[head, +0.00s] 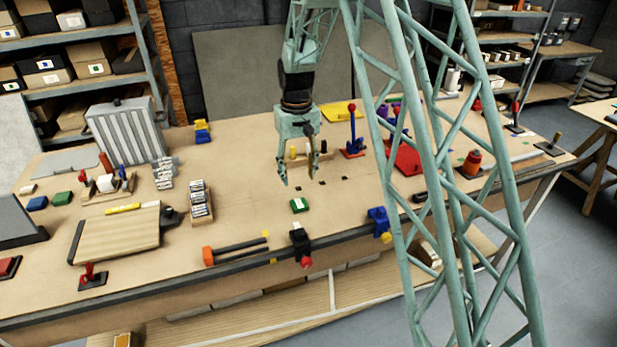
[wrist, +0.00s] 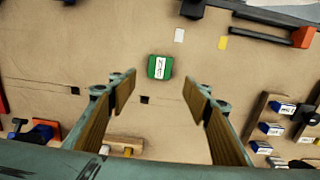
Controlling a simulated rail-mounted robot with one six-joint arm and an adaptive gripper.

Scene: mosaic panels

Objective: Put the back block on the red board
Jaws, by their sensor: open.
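My gripper (head: 298,177) is open and empty above the middle of the table, pointing down. In the wrist view its two fingers (wrist: 158,90) stand wide apart. A green block (head: 299,205) with a white label lies flat on the table, nearer the front edge than my gripper. It also shows in the wrist view (wrist: 160,67), just beyond the fingertips and apart from them. The red board (head: 407,159) lies on the table to the right, partly hidden behind the pale green lattice. I cannot tell which piece is the back block.
Small dark squares (head: 344,178) mark the table near my gripper. A red-knobbed blue clamp (head: 354,142) stands behind to the right. A rack of labelled blocks (head: 200,202) stands left.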

